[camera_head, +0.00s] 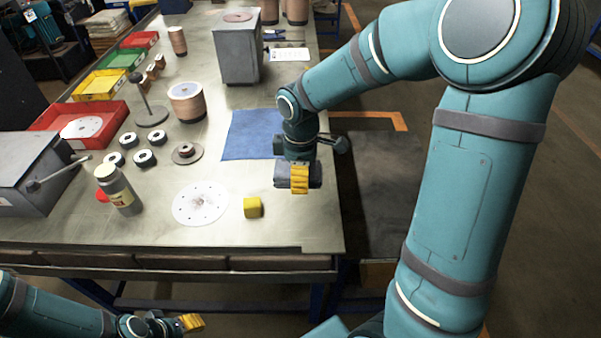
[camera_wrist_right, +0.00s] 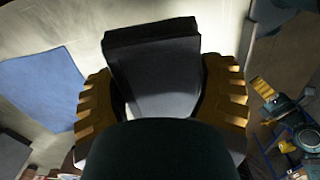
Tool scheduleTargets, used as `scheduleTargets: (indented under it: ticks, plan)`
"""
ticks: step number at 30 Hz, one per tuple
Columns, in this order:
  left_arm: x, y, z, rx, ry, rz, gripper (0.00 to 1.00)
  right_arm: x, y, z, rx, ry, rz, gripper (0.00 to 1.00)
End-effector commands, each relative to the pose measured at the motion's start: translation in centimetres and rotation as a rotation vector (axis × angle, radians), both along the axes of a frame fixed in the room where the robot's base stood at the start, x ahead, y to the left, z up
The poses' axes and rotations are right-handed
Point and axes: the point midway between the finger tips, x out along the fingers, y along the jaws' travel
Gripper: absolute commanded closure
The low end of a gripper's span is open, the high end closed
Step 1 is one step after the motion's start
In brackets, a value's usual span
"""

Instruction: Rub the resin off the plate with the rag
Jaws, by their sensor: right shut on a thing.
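The white round plate (camera_head: 200,203) lies flat near the table's front edge, with small holes around it and a brownish smear, likely the resin (camera_head: 203,202), in its middle. My left gripper (camera_head: 190,322) is low at the front, below the table's edge, only partly in view.
A yellow block (camera_head: 252,207) stands just right of the plate. A blue cloth (camera_head: 250,135) lies flat behind it. A bottle (camera_head: 118,190) stands left of the plate. Several dark rings (camera_head: 145,158), a copper-coloured spool (camera_head: 187,103) and a grey box (camera_head: 237,50) stand farther back.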

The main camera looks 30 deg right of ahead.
Motion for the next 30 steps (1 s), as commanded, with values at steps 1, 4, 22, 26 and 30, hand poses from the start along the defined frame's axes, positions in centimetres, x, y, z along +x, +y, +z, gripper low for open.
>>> scheduleTargets:
  ticks: [1, 4, 22, 26, 30]
  plan:
    - [0.0, 0.0, 0.0, 0.0, 0.0, 0.0, 0.53, 0.0, 0.0, 0.0, 0.0, 0.0, 0.0, 0.6]
    - [0.0, 0.0, 0.3, 0.0, 0.0, 0.0, 0.53, 0.0, 0.0, 0.1, 0.0, 0.0, 0.0, 0.6]
    - [0.0, 0.0, -2.1, 0.0, 0.0, 0.0, 0.53, 0.0, 0.0, -3.1, 0.0, 0.001, 0.0, 0.61]
    - [0.0, 0.0, -2.9, 0.0, 0.0, 0.0, 0.53, 0.0, 0.0, -4.3, 0.001, 0.001, 0.0, 0.61]
    - [0.0, 0.0, -3.8, 0.0, 0.0, 0.0, 0.53, 0.0, 0.0, -5.5, 0.001, 0.001, -0.001, 0.61]
